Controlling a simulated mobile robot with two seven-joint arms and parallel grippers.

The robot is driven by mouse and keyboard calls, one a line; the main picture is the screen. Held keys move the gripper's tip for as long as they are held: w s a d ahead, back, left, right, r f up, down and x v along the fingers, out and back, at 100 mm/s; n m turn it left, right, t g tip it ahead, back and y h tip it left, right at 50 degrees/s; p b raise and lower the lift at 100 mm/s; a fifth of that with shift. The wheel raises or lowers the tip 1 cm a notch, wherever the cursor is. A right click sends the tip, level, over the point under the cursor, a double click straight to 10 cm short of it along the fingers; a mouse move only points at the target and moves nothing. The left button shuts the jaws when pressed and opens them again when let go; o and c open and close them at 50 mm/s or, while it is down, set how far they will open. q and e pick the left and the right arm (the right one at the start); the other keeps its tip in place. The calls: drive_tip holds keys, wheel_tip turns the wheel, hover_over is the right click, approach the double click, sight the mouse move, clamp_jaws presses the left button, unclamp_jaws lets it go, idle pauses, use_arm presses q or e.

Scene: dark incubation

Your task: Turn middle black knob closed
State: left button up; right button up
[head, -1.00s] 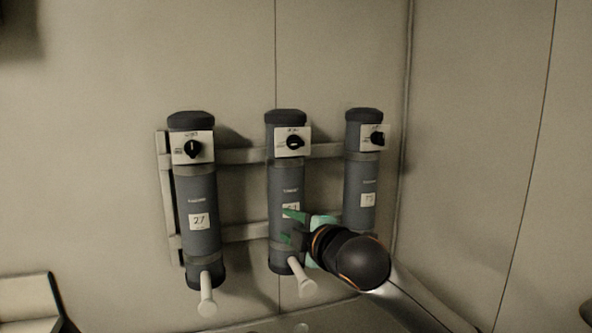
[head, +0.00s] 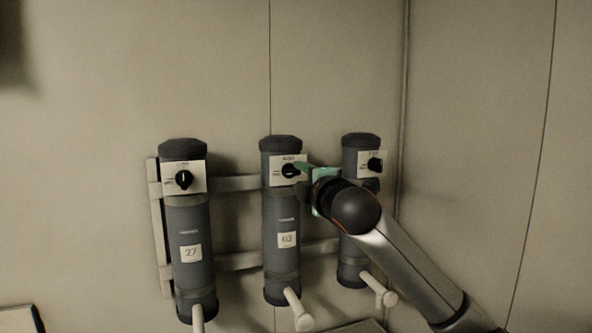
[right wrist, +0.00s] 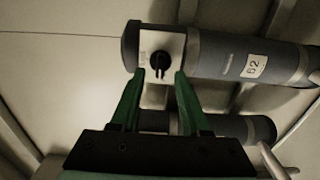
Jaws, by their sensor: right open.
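The middle black knob (head: 290,171) sits on a white plate (head: 275,173) near the top of the middle grey canister (head: 283,215), labelled 62. In the head view its pointer looks roughly level. My right gripper (head: 302,173) is at the knob's right side, with green fingers pointing at it. In the right wrist view the knob (right wrist: 159,62) lies just ahead of the open fingertips (right wrist: 159,75), between their lines. Whether the fingers touch it is unclear. My left gripper is not in view.
The left canister (head: 191,225), labelled 27, has its own black knob (head: 184,180). The right canister (head: 352,220) has another knob (head: 375,164), close to my right wrist. Pale rails (head: 235,183) hold the canisters to the wall. Pale handles (head: 298,310) stick out below.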

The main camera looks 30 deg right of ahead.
sight(294, 173)
drive_tip(key=shift+p+x, duration=0.3)
drive_tip(key=shift+x, duration=1.35)
drive_tip(key=shift+c, duration=0.3)
clamp_jaws()
